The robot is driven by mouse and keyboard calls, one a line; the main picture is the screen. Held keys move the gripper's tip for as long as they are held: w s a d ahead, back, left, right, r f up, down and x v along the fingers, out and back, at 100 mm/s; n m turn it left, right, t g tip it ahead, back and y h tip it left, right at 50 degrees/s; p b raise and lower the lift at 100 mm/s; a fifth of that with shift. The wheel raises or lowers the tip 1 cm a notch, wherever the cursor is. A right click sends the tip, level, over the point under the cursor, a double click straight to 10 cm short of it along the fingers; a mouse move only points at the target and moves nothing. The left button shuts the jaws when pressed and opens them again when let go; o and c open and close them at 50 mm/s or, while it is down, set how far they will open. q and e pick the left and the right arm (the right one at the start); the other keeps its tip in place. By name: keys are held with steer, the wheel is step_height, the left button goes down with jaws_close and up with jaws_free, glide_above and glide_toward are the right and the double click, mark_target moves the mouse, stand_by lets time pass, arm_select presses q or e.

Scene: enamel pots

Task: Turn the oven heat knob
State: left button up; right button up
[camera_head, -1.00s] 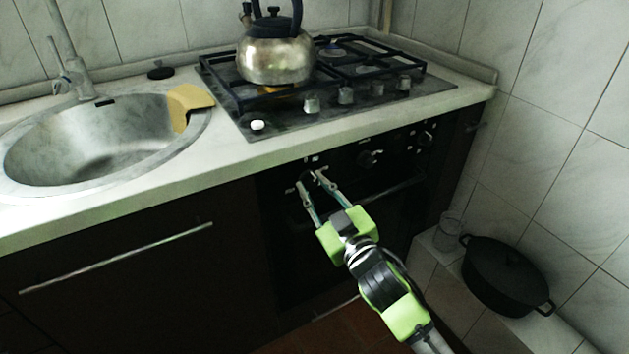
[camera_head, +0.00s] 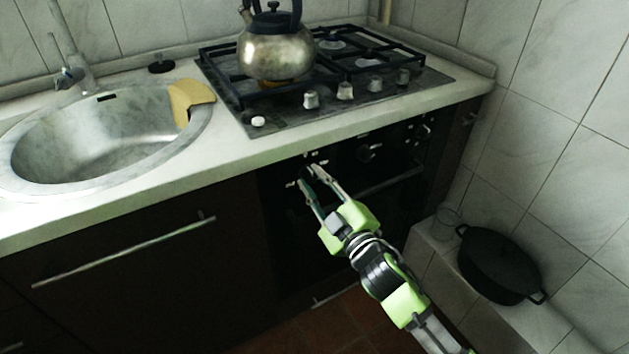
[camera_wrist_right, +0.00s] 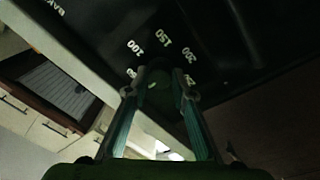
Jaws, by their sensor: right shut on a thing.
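The oven heat knob (camera_wrist_right: 157,88) is a dark knob on the black oven front panel, with pale numbers such as 100, 150 and 200 around it in the right wrist view. My right gripper (camera_wrist_right: 158,84) has its two fingertips on either side of the knob and is shut on it. In the head view the right gripper (camera_head: 310,172) reaches up from the lower right to the left end of the oven panel, where its fingertips largely hide the knob. My left gripper is not in view.
Another oven knob (camera_head: 368,153) is further right on the panel, above the oven handle (camera_head: 375,190). The counter edge overhangs the panel. A kettle (camera_head: 272,50) stands on the gas hob (camera_head: 240,118). A black pot (camera_head: 500,268) sits on the tiled ledge at right.

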steer(key=o, duration=1.1)
steer(key=v, duration=1.2)
steer(key=shift+w+d+f, duration=0.1)
steer(key=shift+f, duration=0.05)
